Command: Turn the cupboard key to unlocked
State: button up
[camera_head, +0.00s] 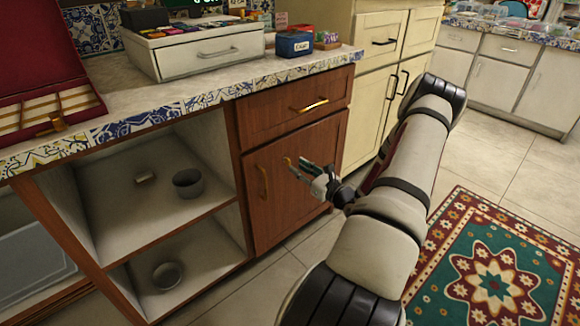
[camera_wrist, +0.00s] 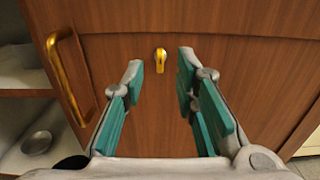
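The brown wooden cupboard door (camera_head: 285,205) is closed, below a drawer, with a gold handle on its left side. In the wrist view the small gold key (camera_wrist: 160,60) sits in the upper part of the door (camera_wrist: 110,70), right of the handle (camera_wrist: 64,75). It looks roughly upright, with its lower end tilted very slightly. My gripper (camera_wrist: 158,82) is open, its two teal-padded fingers on either side of the key and a little below it, apart from it. In the head view my gripper (camera_head: 300,168) is in front of the door, and the key is barely distinguishable there.
Left of the door are open shelves (camera_head: 130,205) with a dark pot (camera_head: 188,183) and a metal bowl (camera_head: 167,275). The countertop (camera_head: 190,95) above holds a white drawer box (camera_head: 200,55) and a blue box (camera_head: 294,44). Cream cabinets (camera_head: 375,95) stand to the right. A patterned rug (camera_head: 490,260) lies on the floor.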

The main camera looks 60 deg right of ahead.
aim_at(287, 161)
jog(key=shift+b+x, duration=0.65)
jog(key=shift+x, duration=1.95)
grip_shut()
